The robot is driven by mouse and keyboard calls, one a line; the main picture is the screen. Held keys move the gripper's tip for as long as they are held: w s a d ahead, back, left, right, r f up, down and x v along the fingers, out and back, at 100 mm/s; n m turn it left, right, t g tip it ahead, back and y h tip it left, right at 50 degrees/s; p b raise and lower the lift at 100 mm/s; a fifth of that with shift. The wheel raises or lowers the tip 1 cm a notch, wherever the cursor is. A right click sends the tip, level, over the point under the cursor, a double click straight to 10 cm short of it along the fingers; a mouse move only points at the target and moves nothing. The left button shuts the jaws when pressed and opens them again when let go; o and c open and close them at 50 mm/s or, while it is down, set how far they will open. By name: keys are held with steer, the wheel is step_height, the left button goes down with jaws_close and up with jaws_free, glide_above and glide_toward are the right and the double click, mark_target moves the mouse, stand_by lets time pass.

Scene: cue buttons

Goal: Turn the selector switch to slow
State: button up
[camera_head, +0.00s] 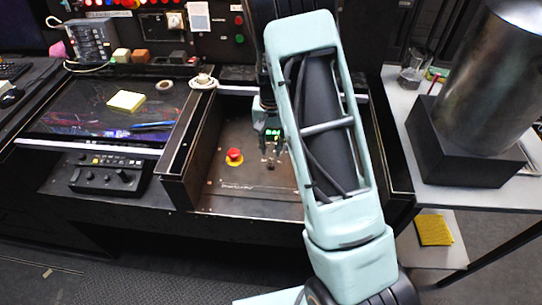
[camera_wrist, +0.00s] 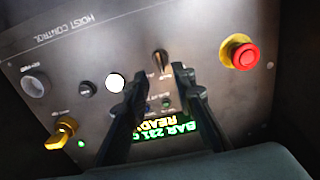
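The hoist control panel (camera_wrist: 85,60) fills most of the wrist view, tilted and with its lettering upside down. A black pointed knob (camera_wrist: 160,60), which looks like the selector switch, sits near its middle. A yellow handle (camera_wrist: 64,131) sits at the lower left of the panel. The labels around both are too small to read. My gripper (camera_wrist: 155,88) is open; its two dark fingers stand apart, with the black knob just beyond the gap between their tips. I cannot tell whether they touch it. The panel (camera_head: 215,185) also shows in the head view, partly behind my arm.
A red emergency button (camera_wrist: 243,55) is right of the fingers. A white lit button (camera_wrist: 115,83) is close to the left finger, and a dark button (camera_wrist: 34,85) is farther left. A green display (camera_wrist: 180,128) is partly hidden by the fingers. A metal cylinder (camera_head: 490,75) stands at right.

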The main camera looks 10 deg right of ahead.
mark_target(271, 162)
step_height(271, 162, up, 6)
steer(key=shift+r, duration=0.1)
stand_by(0.5)
